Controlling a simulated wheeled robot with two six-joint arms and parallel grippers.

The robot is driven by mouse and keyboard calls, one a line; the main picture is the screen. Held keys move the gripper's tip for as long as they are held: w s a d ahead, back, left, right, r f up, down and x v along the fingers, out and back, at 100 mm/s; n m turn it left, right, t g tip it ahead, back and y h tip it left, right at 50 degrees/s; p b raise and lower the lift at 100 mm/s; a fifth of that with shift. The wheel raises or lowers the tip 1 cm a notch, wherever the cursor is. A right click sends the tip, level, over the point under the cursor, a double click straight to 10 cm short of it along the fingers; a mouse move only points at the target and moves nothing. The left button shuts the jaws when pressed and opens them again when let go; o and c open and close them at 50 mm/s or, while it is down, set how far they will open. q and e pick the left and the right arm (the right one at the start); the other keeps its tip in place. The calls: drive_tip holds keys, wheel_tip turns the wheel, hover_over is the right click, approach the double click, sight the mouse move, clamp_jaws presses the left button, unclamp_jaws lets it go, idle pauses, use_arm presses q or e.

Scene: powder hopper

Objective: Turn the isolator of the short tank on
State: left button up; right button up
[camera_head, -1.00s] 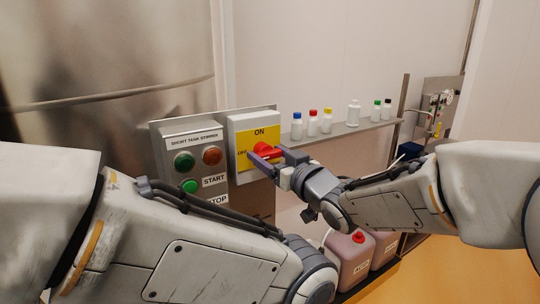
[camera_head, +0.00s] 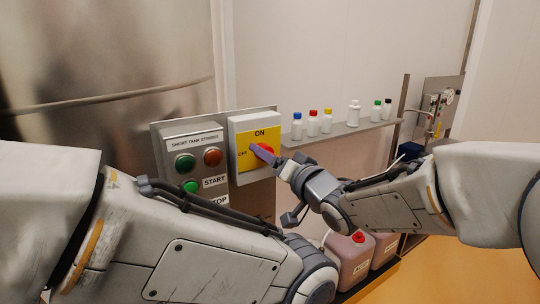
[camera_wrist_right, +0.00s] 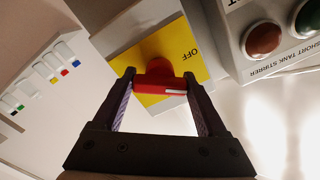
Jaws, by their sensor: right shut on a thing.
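The short tank isolator is a white box with a yellow plate (camera_head: 244,137) marked ON at the top and OFF at the left. Its red handle (camera_head: 266,149) is partly hidden by my right gripper (camera_head: 256,152). In the right wrist view, my right gripper (camera_wrist_right: 160,92) has its fingers on both sides of the red handle (camera_wrist_right: 155,78) and is shut on it. The handle's white mark does not point straight at the OFF label (camera_wrist_right: 195,53); its exact angle is hard to tell. My left gripper is out of view; only the left arm shows.
The stirrer panel (camera_head: 196,140) with START and STOP buttons is beside the isolator, on its left. A shelf (camera_head: 345,131) with several small bottles is to the right. Pinkish containers (camera_head: 352,262) stand below. A large metal tank (camera_head: 100,60) fills the left.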

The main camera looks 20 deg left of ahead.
drive_tip(key=m+p, duration=0.1)
drive_tip(key=m, duration=0.4)
drive_tip(key=shift+m, duration=0.3)
drive_tip(key=m+p, duration=0.1)
drive_tip(key=m, duration=0.4)
drive_tip(key=shift+m+p, duration=0.3)
drive_tip(key=o, duration=1.3)
drive_tip(key=shift+d, duration=0.1)
drive_tip(key=b+v, duration=0.4)
drive_tip(key=v, duration=0.6)
drive_tip(key=shift+s, duration=0.2)
